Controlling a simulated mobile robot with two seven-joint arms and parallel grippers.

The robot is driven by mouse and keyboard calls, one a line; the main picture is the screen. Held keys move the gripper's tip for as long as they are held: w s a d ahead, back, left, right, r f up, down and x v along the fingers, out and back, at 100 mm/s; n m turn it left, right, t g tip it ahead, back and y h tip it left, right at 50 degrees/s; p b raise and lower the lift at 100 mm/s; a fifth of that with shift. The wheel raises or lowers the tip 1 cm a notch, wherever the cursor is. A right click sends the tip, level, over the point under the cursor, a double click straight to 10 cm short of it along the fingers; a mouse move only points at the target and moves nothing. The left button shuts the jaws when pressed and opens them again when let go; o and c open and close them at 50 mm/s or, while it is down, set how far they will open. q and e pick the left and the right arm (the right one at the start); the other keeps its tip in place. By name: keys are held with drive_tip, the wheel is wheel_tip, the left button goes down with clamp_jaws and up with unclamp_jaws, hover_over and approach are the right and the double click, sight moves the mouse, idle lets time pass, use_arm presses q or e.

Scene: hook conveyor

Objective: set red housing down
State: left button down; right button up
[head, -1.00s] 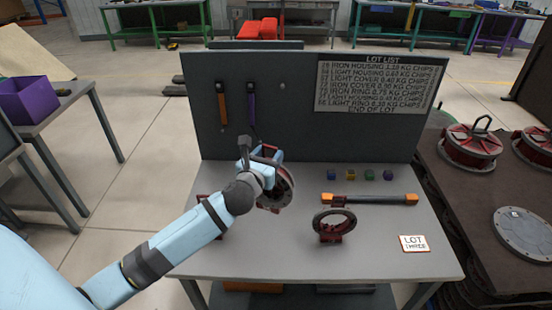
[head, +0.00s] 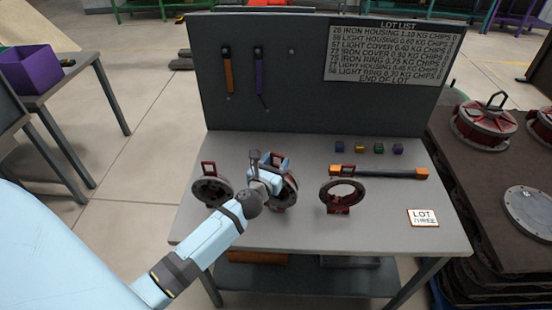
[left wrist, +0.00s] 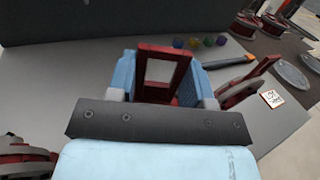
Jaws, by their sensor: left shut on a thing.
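My left gripper (head: 268,168) is shut on the red housing (head: 290,190), a dark grey and red round part with a red frame handle, in the middle of the bench (head: 255,235). In the left wrist view the red frame handle (left wrist: 163,52) stands between the blue fingers of my left gripper (left wrist: 160,80). The arm hides much of the housing, and I cannot tell whether its underside touches the bench top. My right gripper is not in view.
A similar part (head: 209,190) stands close on the left, and a dark ring on a red stand (head: 340,194) on the right. An orange-ended bar (head: 378,172), small coloured cubes (head: 360,148) and a LOT THREE card (head: 423,218) lie right.

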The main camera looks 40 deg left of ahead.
use_arm(q)
drive_tip(key=shift+w+f, duration=0.1)
drive_tip(key=shift+f, duration=0.7)
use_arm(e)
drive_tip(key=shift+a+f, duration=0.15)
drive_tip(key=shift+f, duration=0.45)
use_arm(q)
drive_tip(key=shift+b, duration=0.3)
drive_tip(key=shift+f, duration=0.15)
drive_tip(key=c, duration=0.5)
unclamp_jaws()
drive_tip(key=shift+f, duration=0.1)
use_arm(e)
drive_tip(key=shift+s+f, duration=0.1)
